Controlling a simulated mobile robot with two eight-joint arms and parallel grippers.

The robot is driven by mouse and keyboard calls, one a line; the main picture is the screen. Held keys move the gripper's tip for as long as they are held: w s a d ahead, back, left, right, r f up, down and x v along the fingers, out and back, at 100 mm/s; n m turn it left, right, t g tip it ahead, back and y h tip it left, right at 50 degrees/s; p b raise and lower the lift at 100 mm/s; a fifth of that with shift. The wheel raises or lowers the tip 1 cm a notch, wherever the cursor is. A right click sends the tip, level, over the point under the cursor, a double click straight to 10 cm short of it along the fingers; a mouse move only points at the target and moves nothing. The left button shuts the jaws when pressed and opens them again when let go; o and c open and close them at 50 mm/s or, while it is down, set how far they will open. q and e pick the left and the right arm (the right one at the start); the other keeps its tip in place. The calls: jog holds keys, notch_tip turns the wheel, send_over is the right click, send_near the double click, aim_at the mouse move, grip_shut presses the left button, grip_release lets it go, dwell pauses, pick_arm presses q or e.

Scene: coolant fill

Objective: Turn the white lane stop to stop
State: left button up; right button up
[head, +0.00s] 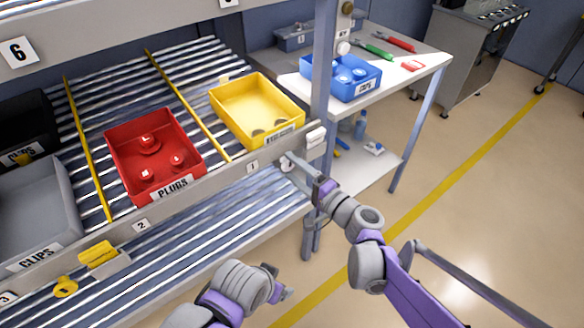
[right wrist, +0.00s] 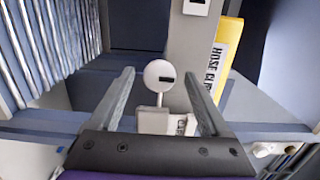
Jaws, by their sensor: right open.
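The white lane stop (head: 315,137) is at the right end of the rack's front rail, by the upright post. In the right wrist view its white disc (right wrist: 158,76), with a dark mark, stands on a thin stem from a white block (right wrist: 154,121). My right gripper (head: 287,160) is at the rail just below the block. In the right wrist view its two fingers (right wrist: 158,92) are open, one on each side of the disc, with gaps on both sides. My left gripper (head: 280,287) is low in the head view, away from the stop; its jaw gap is unclear.
A yellow bin (head: 256,88) and a red plugs bin (head: 119,152) sit on the roller lanes behind the rail. A yellow lane stop (head: 98,256) is farther left. A bench (head: 425,63) with a blue bin (head: 349,93) stands behind the post.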

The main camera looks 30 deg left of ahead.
pick_arm(q)
jog(key=shift+r+p, duration=0.35)
jog(key=shift+r, duration=0.1)
pick_arm(e)
jog(key=v, duration=1)
jog(key=shift+s, duration=0.15)
jog(key=s+d+f+n+h, duration=0.1)
jog(key=s+d+f+h, duration=0.45)
jog(key=d, duration=0.55)
jog(key=s+d+f+n+g+h, duration=0.1)
jog(key=s+d+f+n+h, duration=0.1)
jog(key=s+d+h, duration=0.7)
jog(key=s+d+f+n+h, duration=0.1)
jog(key=s+d+f+h, duration=0.35)
jog(key=d, duration=0.85)
pick_arm(q)
notch_tip(320, 180, up, 18)
jog(key=w+p, duration=0.2)
jog(key=p, duration=1.4)
jog(key=shift+t, duration=0.4)
pick_arm(e)
notch_tip(320, 180, up, 20)
jog(key=y, duration=0.2)
jog(key=shift+w+d+f+t, duration=0.2)
jog(key=shift+w+t, duration=0.1)
jog(key=shift+w, duration=0.1)
